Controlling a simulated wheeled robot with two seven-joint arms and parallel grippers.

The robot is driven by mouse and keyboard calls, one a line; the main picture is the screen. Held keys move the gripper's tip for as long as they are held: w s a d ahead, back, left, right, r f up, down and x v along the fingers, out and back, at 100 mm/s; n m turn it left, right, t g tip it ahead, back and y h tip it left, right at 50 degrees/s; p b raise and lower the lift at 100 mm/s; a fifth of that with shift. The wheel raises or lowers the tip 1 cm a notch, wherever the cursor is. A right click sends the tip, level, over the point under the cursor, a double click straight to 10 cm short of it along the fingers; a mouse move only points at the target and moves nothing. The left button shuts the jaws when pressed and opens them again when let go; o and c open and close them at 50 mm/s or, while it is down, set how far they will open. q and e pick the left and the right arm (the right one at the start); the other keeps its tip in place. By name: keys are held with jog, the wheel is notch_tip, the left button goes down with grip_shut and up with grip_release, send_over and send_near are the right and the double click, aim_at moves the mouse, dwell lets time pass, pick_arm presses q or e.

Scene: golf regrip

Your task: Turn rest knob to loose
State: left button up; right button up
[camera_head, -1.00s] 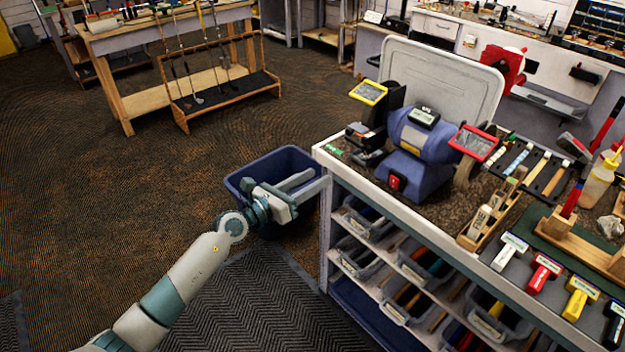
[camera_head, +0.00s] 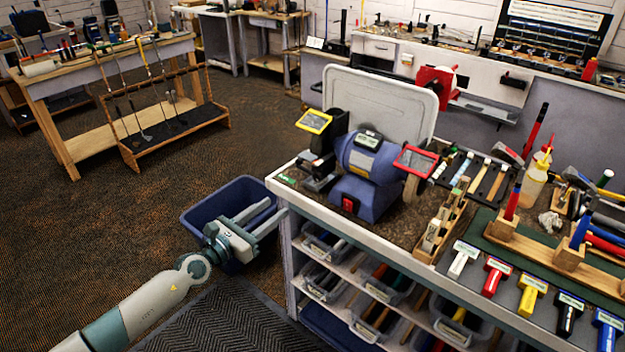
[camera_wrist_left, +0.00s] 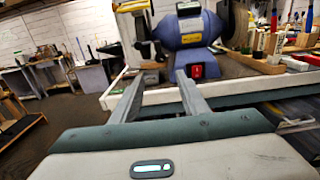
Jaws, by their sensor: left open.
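A blue bench grinder (camera_head: 367,165) with a red switch (camera_head: 348,205) stands on the workbench (camera_head: 400,225). It has a yellow-framed shield (camera_head: 314,121) on its left and a red-framed shield (camera_head: 415,160) on its right. The left tool rest (camera_head: 318,175) sits below the yellow shield; its knob is too small to make out. My left gripper (camera_head: 262,218) is open and empty, left of the bench's near corner and over the blue bin. In the left wrist view the gripper (camera_wrist_left: 160,88) points toward the grinder (camera_wrist_left: 188,30), its fingers apart. My right gripper is not in view.
A blue bin (camera_head: 195,215) stands on the floor beside the bench. Colored-handled tools (camera_head: 497,277) lie along the bench's front right, with a wooden block rack (camera_head: 440,225) nearer the grinder. A grey panel (camera_head: 385,95) stands behind the grinder. Floor at left is open.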

pick_arm(q)
jog(key=shift+w, duration=0.1)
jog(key=b, duration=0.5)
send_near(316, 177)
jog(key=x, duration=0.7)
jog(key=shift+f, duration=0.15)
jog(key=shift+x, duration=0.8)
jog(key=c, duration=1)
